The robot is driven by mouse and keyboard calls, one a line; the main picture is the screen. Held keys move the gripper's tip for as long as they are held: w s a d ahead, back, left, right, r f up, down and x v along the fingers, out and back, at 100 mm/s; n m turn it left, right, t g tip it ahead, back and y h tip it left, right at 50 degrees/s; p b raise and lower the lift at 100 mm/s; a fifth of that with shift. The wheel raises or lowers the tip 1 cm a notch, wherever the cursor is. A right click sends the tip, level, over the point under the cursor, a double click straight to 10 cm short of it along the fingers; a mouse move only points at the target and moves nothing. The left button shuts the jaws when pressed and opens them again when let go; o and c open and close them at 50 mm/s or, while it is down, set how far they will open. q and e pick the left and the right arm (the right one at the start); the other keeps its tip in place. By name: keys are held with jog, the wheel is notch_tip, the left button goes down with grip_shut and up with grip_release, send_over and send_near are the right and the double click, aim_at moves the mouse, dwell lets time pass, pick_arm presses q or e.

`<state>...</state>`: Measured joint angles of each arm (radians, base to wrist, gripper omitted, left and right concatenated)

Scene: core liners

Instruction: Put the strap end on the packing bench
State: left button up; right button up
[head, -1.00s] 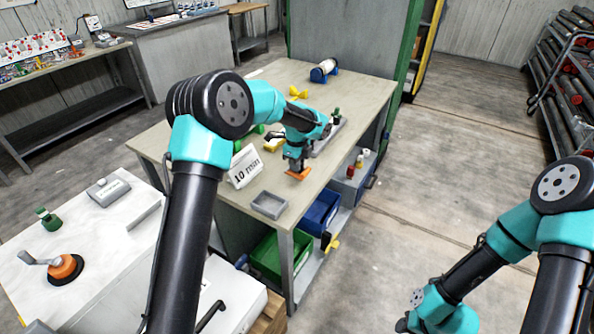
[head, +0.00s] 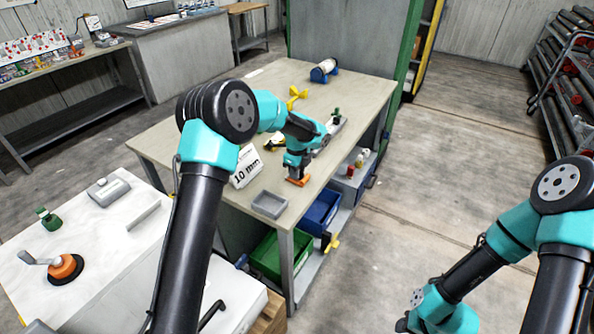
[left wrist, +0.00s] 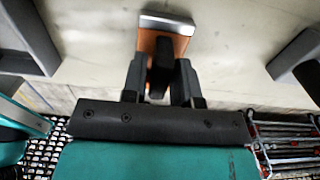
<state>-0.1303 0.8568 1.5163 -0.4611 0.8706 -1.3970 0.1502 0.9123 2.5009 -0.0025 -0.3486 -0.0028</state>
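The packing bench (head: 226,118) is the long beige-topped table in the middle of the head view. An orange piece that I take for the strap end (head: 303,181) is at my left gripper (head: 295,177), low over the bench's right front part. In the left wrist view the strap end (left wrist: 172,43) is orange-brown with a pale grey edge. The fingers of my left gripper (left wrist: 161,80) close around its dark middle part. I cannot tell whether the strap end touches the bench top. My right arm hangs at the lower right; its fingers do not show.
A grey tray (head: 269,205) and a "10 mm" sign (head: 246,167) stand close by on the bench. Blue (head: 321,212) and green (head: 268,256) bins sit below the top.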

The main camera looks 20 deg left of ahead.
pick_arm(q)
jog(key=shift+o, duration=1.2)
notch_tip(320, 180, up, 12)
jog(key=shift+r, duration=0.15)
